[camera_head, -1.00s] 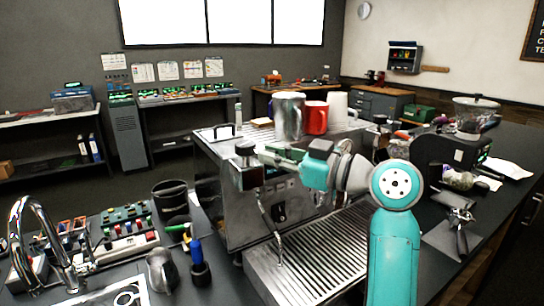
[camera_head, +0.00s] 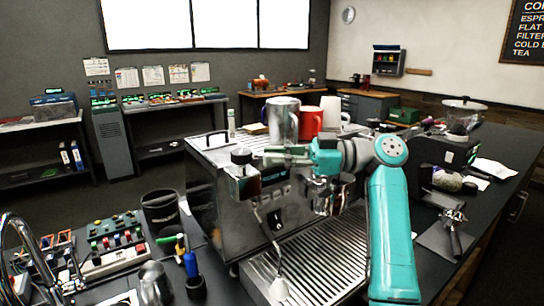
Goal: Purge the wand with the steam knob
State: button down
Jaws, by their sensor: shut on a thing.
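The espresso machine (camera_head: 212,205) stands on the counter in the head view, its drip tray (camera_head: 325,262) in front. A black-topped steam knob (camera_head: 241,157) sits at the machine's upper front left corner. The steam wand (camera_head: 268,232) hangs below it and angles down toward the tray's left end, with a pale tip. My gripper (camera_head: 262,160) reaches leftward from the teal arm, at the knob. Its jaws are shut on what looks like the knob; the exact contact is small and partly hidden.
A steel pitcher (camera_head: 284,118), a red mug (camera_head: 310,122) and a white cup (camera_head: 331,110) stand on top of the machine. A grinder (camera_head: 440,160) stands right. A small metal jug (camera_head: 155,284), a black bin (camera_head: 162,210) and a sink tap (camera_head: 22,245) are at left.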

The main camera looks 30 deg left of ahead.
dwell(0.3)
jog(key=c, duration=1.2)
grip_release()
jog(key=shift+o, duration=0.2)
jog(key=v, duration=1.2)
